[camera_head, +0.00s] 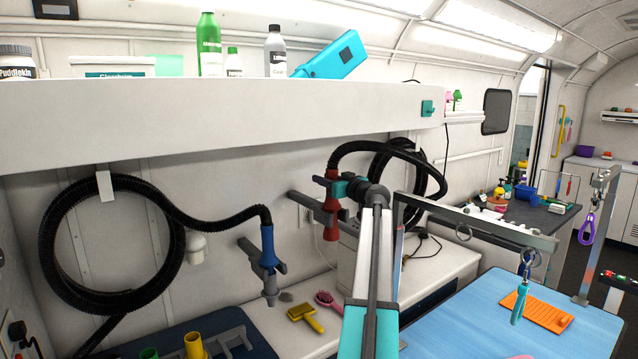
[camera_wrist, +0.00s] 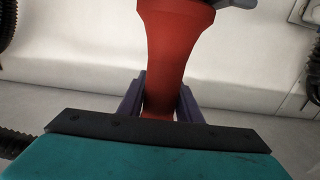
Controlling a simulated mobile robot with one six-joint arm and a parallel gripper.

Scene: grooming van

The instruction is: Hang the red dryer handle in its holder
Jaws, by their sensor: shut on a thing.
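The red dryer handle (camera_head: 331,203) is upright, with a black hose leaving its top. My gripper (camera_head: 342,187) is shut on it from the right. In the wrist view the red handle (camera_wrist: 175,45) stands between the two dark purple fingers (camera_wrist: 160,98). A grey wall holder (camera_head: 303,201) reaches out to the handle from the left. The handle overlaps the holder's end, and I cannot tell whether it sits in it. A grey piece (camera_wrist: 238,4) shows beside the handle at the top of the wrist view.
A blue dryer handle (camera_head: 268,246) hangs in a similar grey holder (camera_head: 252,254) on the left. A white shelf (camera_head: 200,125) with bottles runs above. A counter below holds a yellow brush (camera_head: 306,317) and a pink brush (camera_head: 327,301). A blue grooming table (camera_head: 470,320) stands at right.

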